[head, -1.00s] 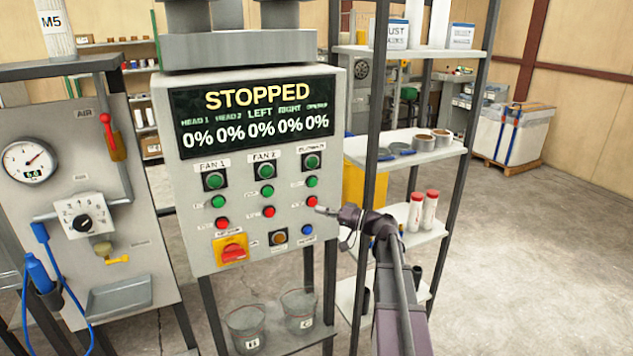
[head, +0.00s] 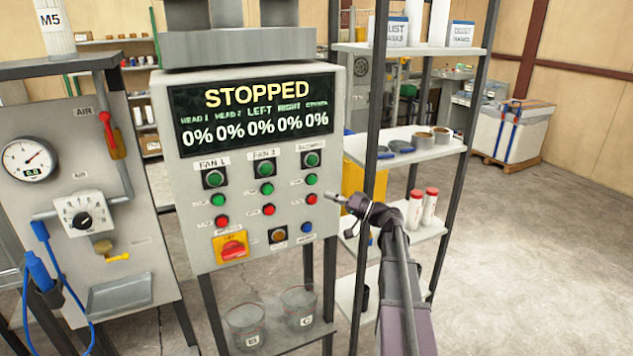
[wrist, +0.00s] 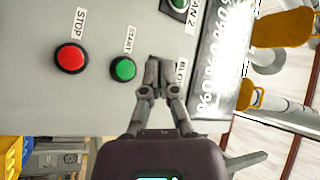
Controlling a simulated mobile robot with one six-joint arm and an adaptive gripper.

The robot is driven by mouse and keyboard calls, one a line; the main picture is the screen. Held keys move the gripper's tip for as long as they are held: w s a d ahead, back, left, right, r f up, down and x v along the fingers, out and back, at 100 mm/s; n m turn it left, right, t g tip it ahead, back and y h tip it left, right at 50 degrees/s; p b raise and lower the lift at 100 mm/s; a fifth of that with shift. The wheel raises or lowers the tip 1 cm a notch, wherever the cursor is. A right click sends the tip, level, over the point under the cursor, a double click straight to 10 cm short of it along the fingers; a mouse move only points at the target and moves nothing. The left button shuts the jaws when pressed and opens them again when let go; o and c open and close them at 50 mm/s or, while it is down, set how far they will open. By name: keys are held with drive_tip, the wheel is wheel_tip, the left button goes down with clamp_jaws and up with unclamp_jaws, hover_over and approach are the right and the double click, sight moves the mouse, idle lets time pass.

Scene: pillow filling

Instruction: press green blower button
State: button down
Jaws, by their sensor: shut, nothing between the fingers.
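The grey control panel (head: 240,180) shows STOPPED on its screen. Its right-hand column, the blower column, has a black-framed green lamp or button (head: 311,160) at the top, a green START button (head: 311,180) below it, and a red STOP button (head: 311,199) lowest. In the wrist view the green START button (wrist: 123,68) and the red STOP button (wrist: 70,57) lie left of my fingertips. My gripper (head: 330,197) is shut and empty, just right of the column in the head view. In the wrist view my gripper (wrist: 159,75) partly hides the black-framed piece and the blower label.
Similar buttons for two fans are left of the blower column. A yellow-backed red switch (head: 233,247), an amber button (head: 278,236) and a blue button (head: 307,228) sit lower. A metal shelf (head: 425,150) stands close on the right. Open floor (head: 540,260) lies farther right.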

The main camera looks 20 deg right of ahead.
sight(310, 180)
drive_tip(key=shift+w+a, duration=0.1)
drive_tip(key=shift+w, duration=3.75)
drive_tip(key=shift+w, duration=0.9)
drive_tip(key=shift+s, duration=0.95)
drive_tip(key=shift+s, duration=0.1)
drive_tip(key=shift+s, duration=2.4)
